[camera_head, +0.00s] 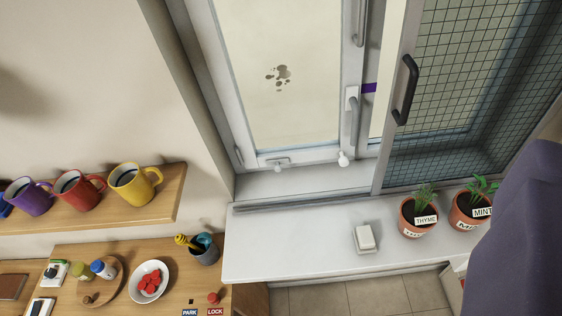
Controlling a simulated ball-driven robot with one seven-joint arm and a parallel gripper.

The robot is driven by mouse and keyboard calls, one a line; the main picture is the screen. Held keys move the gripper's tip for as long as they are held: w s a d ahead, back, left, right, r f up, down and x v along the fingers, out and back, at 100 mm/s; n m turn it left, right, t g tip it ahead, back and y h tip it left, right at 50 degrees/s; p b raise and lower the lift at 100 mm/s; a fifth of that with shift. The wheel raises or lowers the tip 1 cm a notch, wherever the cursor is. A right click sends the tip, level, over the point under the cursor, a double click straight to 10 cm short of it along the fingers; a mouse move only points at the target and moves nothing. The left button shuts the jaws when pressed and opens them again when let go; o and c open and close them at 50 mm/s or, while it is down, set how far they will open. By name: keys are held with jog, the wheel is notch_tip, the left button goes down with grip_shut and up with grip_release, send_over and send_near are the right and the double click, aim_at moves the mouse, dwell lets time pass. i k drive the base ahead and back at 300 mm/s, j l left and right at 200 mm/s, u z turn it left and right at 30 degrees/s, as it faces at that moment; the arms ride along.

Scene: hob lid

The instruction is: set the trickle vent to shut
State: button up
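A window (283,70) with a pale frame stands at the top centre, with dark spots on its pane. No part of it is clearly recognisable as the trickle vent. A small lever-like fitting (278,163) sits on the bottom rail of the frame. A white knob (343,158) is at the lower right corner of the frame. A grey window handle (353,115) points down on the right stile. My gripper is not in view.
A mesh screen (455,85) with a black handle (405,90) covers the right side. The sill (290,235) holds a white block (364,238) and two herb pots, thyme (418,215) and mint (467,212); its left part is clear. A mug shelf (150,205) and cluttered counter (130,250) are left. A dark purple shape (520,240) blocks the lower right.

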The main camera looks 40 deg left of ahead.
aim_at(277, 169)
jog(key=i+l+u, duration=0.15)
jog(key=u, duration=0.2)
jog(key=i+l+u, duration=0.25)
jog(key=u, duration=0.15)
jog(key=i, duration=0.1)
